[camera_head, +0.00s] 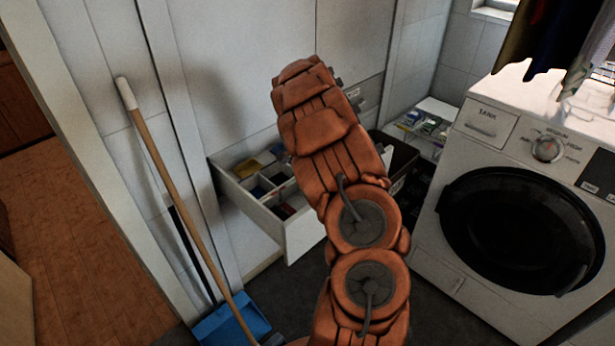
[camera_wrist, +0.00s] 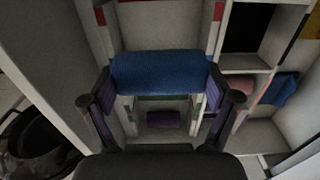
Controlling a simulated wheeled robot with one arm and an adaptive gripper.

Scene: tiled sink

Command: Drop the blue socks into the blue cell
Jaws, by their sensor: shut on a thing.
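In the wrist view, rolled blue socks (camera_wrist: 160,72) lie crosswise between the two fingers of my gripper (camera_wrist: 160,84). It is shut on them and holds them above the divided drawer (camera_wrist: 145,38). Beneath them is a compartment with a small dark purple item (camera_wrist: 163,119) in it. Some rims carry coloured marks, red, green and yellow among them. I cannot tell which cell is the blue one. My gripper is hidden there.
Right-hand compartments hold a blue cloth (camera_wrist: 280,89) and a pinkish item (camera_wrist: 238,86). A washing machine (camera_head: 520,190) stands to the right. A wooden-handled broom (camera_head: 185,190) leans left of the drawer, by a blue dustpan (camera_head: 232,320). A white tray (camera_head: 425,128) stands behind.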

